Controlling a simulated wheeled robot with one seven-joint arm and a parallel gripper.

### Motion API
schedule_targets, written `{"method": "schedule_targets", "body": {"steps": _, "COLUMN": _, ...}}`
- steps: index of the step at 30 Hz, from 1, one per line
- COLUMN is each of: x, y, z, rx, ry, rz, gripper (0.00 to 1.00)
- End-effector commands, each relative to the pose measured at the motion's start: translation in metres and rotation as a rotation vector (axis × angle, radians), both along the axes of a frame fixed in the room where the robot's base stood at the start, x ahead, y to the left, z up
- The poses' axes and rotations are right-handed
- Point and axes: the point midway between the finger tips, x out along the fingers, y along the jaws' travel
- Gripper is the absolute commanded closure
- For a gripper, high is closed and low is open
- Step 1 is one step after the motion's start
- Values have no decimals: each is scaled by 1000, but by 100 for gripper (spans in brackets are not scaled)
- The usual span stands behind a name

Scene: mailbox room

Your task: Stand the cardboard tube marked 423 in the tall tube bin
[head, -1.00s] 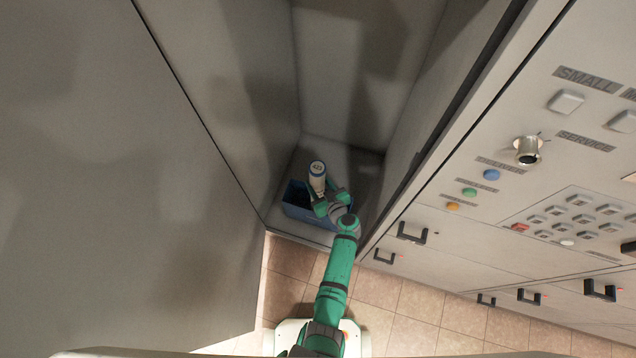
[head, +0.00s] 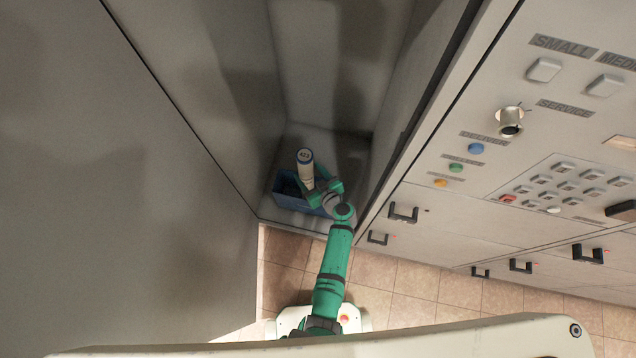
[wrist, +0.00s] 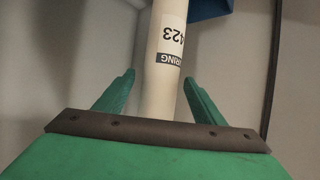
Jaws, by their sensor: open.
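The cardboard tube (head: 306,170) is pale with a blue-edged cap marked 423 and stands roughly upright in the head view, its lower part at the blue bin. In the wrist view the tube (wrist: 164,60) shows its 423 label and lies between my two green fingers. My gripper (wrist: 157,90) is open around the tube, with a gap visible on both sides. The blue tube bin (head: 286,196) stands in the recess at the end of my arm; a blue corner of it shows in the wrist view (wrist: 209,8). How deep the tube sits is hidden.
Tall grey walls flank the recess on the left (head: 170,150) and at the back. On the right is a panel with coloured buttons (head: 476,148), a keypad and a protruding metal cylinder (head: 509,122). Drawer handles (head: 403,212) stick out below. The tiled floor (head: 400,285) is clear.

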Motion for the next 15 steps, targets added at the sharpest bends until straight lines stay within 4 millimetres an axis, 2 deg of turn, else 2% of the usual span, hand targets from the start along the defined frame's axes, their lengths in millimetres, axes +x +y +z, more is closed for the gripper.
{"method": "schedule_targets", "body": {"steps": 9, "x": -53, "y": -26, "z": 28, "rx": -1, "ry": 0, "rz": -2, "gripper": 37}}
{"method": "schedule_targets", "body": {"steps": 15, "x": -72, "y": -37, "z": 39, "rx": 0, "ry": 0, "rz": -1, "gripper": 37}}
